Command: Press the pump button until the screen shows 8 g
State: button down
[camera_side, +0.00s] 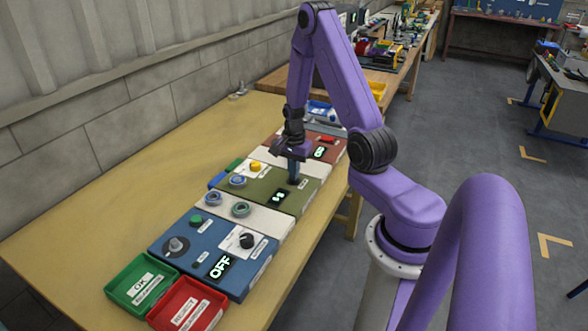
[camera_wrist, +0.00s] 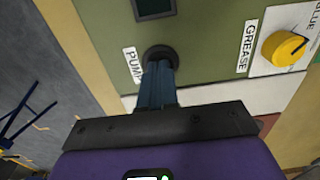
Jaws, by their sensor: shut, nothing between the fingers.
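The olive-green panel (camera_side: 258,201) lies in the middle of the row of panels on the table. Its small screen (camera_side: 280,196) is lit, but the digits are too small to read surely; in the wrist view its edge (camera_wrist: 153,8) looks dark. The black round pump button (camera_wrist: 163,50) sits beside the label PUMP (camera_wrist: 132,66). My gripper (camera_side: 293,180) is shut and empty, pointing down. In the wrist view its fingertips (camera_wrist: 160,66) are at the button and hide part of it. I cannot tell whether they press it.
A yellow knob (camera_wrist: 284,49) sits near the labels GREASE and GLUE. A blue panel (camera_side: 215,250) with a screen showing OFF is nearer, before a green OK tray (camera_side: 118,293) and a red REJECT tray (camera_side: 163,311). A red panel (camera_side: 337,143) lies beyond. The table's left side is clear.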

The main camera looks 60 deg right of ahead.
jog(key=shift+f, duration=0.8)
jog(key=shift+r, duration=0.1)
notch_tip(320, 180, up, 14)
dwell(0.3)
dwell(0.5)
